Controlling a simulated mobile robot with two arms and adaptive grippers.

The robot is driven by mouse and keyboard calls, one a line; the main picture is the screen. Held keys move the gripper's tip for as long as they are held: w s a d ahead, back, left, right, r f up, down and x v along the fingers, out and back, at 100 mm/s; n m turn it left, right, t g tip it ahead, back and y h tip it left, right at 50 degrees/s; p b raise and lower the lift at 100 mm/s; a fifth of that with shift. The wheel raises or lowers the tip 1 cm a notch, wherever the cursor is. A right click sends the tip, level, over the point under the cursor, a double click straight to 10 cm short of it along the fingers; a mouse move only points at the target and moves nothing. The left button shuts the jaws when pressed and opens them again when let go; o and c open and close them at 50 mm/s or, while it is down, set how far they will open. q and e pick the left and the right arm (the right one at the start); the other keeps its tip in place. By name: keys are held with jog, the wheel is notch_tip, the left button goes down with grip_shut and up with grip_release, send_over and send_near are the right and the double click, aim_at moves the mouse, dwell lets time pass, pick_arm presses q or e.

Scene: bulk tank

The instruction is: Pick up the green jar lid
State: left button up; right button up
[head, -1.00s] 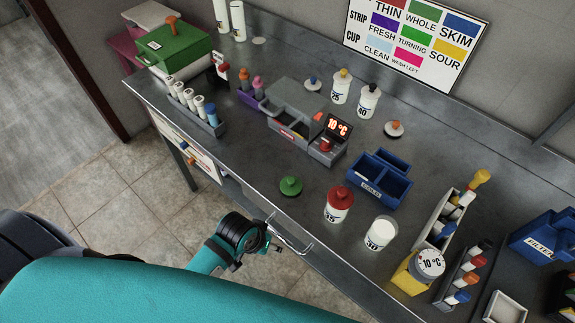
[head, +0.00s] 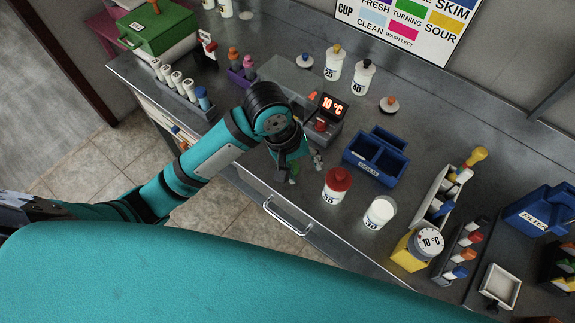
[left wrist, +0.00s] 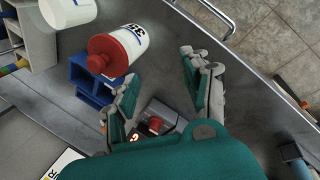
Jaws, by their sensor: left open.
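The green jar lid (head: 293,172) is almost wholly hidden in the head view by my left gripper (head: 302,167). Only a small green patch shows between the fingers, and I cannot be sure it is the lid. My left gripper reaches down over the bench's front part, left of the red-capped jar. In the left wrist view the left gripper (left wrist: 160,75) has its two fingers spread apart with bare bench between the tips. I cannot make out the lid in that view. My right gripper is not in view.
The red-capped jar (head: 336,187) stands close to the right of my gripper, with a white jar (head: 379,212) beyond it. The blue divided caddy (head: 352,155) and the 10 °C device (head: 330,118) are behind. The bench's front edge and rail (head: 287,218) are near.

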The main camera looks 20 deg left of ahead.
pick_arm(q)
jog(key=w+a+r+n+g+y, duration=0.1)
jog(key=w+a+r+n+y, duration=0.1)
jog(key=a+r+n, duration=0.15)
jog(key=w+a+r+n+y, duration=0.1)
jog(key=w+a+r+n, duration=0.15)
jog(key=r+n, duration=0.2)
jog(key=shift+m, duration=0.3)
jog(key=f, duration=0.3)
jog(key=f+p, duration=0.1)
jog(key=f, duration=0.7)
jog(key=shift+w+d+p, duration=0.1)
jog(key=shift+d+p, duration=0.2)
jog(key=shift+d, duration=0.05)
jog(key=shift+f+p, duration=0.3)
jog(key=shift+f, duration=0.25)
jog(key=f, duration=0.2)
jog(key=f+p, duration=0.1)
jog(key=f, duration=0.1)
jog(key=shift+w+d+f, duration=0.15)
jog(key=shift+w+f, duration=0.05)
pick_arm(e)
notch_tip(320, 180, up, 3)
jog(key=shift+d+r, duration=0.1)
pick_arm(q)
grip_shut()
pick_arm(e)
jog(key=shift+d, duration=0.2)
